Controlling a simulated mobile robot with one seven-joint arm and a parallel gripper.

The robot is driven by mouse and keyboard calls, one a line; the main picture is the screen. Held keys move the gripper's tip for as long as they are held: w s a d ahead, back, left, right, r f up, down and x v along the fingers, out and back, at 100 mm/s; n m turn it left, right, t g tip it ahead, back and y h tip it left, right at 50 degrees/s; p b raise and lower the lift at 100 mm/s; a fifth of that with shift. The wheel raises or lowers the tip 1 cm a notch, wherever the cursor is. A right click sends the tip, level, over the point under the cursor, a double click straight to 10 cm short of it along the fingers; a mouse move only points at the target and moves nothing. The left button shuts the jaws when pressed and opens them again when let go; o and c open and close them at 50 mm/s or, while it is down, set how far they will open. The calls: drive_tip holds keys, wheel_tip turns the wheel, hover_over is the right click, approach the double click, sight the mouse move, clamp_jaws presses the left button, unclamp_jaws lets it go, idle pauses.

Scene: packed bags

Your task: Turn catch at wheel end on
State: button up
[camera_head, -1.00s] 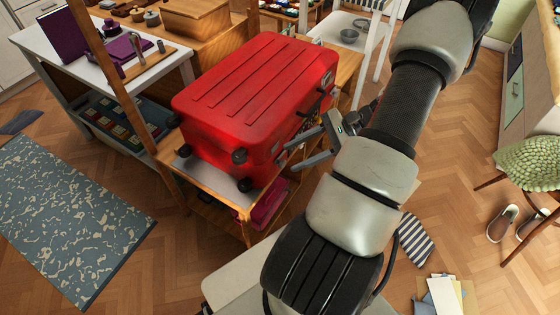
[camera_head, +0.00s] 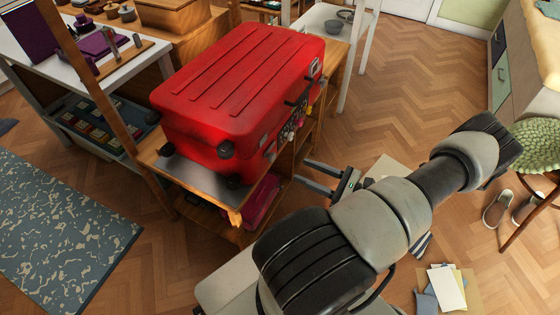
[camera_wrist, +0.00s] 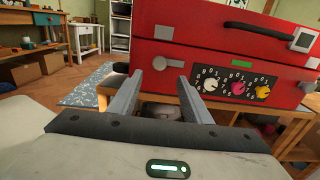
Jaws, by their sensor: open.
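A red suitcase (camera_head: 235,85) lies flat on a wooden shelf unit, its wheels (camera_head: 225,149) at the near-left end. In the wrist view its front face shows a grey catch (camera_wrist: 163,32) at the left, wheel end and another catch (camera_wrist: 305,40) at the right, with a black handle (camera_wrist: 258,31) between. Below the seam is a black panel (camera_wrist: 238,85) with white, pink and yellow dials. My gripper (camera_head: 301,172) is open and empty, in front of and below the suitcase's front face. In the wrist view its fingers (camera_wrist: 172,72) point toward the lower left, below the wheel-end catch, apart from it.
The shelf edge (camera_head: 236,214) runs under the suitcase, with a pink bag (camera_head: 262,199) on the shelf below. A wooden post (camera_head: 95,80) stands left of the suitcase. The floor to the right is mostly open, with papers (camera_head: 446,287) and shoes (camera_head: 496,208).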

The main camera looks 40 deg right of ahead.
sight(274, 158)
drive_tip(key=x, duration=0.9)
drive_tip(key=shift+w+a+b, duration=0.2)
drive_tip(key=shift+w+b, duration=0.15)
drive_tip(key=shift+b, duration=0.05)
drive_tip(key=shift+c, duration=0.4)
drive_tip(key=c, duration=0.9)
drive_tip(key=shift+c, duration=0.2)
